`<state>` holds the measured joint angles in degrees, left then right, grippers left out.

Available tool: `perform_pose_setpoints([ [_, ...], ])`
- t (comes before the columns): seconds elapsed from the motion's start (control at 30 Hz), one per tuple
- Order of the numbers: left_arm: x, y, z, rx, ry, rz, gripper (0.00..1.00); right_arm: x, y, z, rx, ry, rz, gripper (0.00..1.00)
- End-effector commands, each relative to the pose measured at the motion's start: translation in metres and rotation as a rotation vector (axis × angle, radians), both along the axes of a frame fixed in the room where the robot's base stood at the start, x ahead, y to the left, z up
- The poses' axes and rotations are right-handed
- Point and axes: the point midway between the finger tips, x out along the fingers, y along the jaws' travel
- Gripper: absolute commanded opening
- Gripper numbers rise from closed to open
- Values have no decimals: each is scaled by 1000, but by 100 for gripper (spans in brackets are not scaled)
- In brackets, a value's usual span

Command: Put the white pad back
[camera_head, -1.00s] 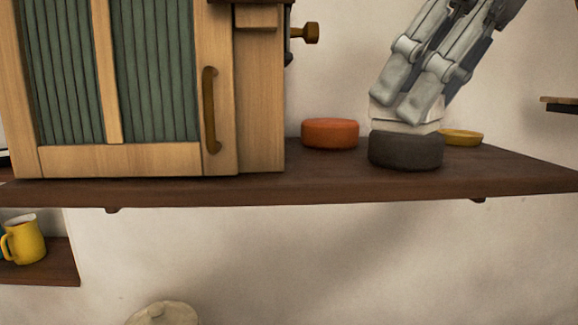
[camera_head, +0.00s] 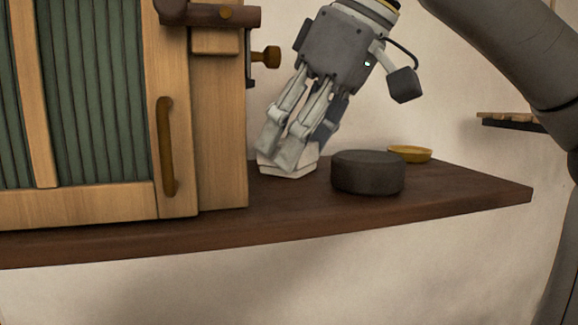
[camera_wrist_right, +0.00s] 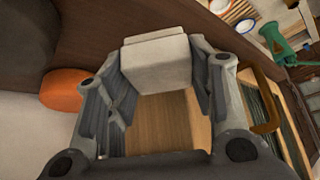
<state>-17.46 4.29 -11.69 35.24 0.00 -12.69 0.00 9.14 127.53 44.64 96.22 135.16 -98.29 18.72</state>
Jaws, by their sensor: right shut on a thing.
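The white pad (camera_head: 288,170) is between the fingers of my right gripper (camera_head: 284,148), at the shelf, just right of the wooden cabinet. The gripper comes down at a tilt and is shut on the pad. I cannot tell whether the pad's underside touches the shelf. In the right wrist view the pale, block-like pad (camera_wrist_right: 157,62) sits between the two fingers of my right gripper (camera_wrist_right: 158,75). My left gripper is in neither view.
A dark grey round pad (camera_head: 368,173) stands right of the white pad, with a yellow dish (camera_head: 410,153) behind it. An orange pad (camera_wrist_right: 65,90) shows in the wrist view. The green-panelled cabinet (camera_head: 221,130) is close on the left. The shelf's right end (camera_head: 470,190) is clear.

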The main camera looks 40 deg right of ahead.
Motion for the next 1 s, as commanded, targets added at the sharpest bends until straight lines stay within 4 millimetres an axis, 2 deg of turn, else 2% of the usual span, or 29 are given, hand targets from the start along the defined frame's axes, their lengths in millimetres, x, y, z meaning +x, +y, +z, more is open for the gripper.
perform_pose_setpoints([
  [0.1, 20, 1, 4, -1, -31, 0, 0, 7, -1, -7, 1, 0, 0, 27],
  [0.2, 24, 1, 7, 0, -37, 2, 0, 13, -2, -15, 0, 2, 1, 27],
  [0.47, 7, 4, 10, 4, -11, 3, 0, 15, -3, -45, 2, -1, 0, 27],
  [0.9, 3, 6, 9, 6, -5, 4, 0, 15, -3, -52, 1, -2, -1, 27],
  [0.93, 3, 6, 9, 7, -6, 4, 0, 15, -3, -52, 0, -1, -2, 52],
  [1.0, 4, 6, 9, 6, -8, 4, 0, 15, -3, -52, 0, -1, -2, 61],
])
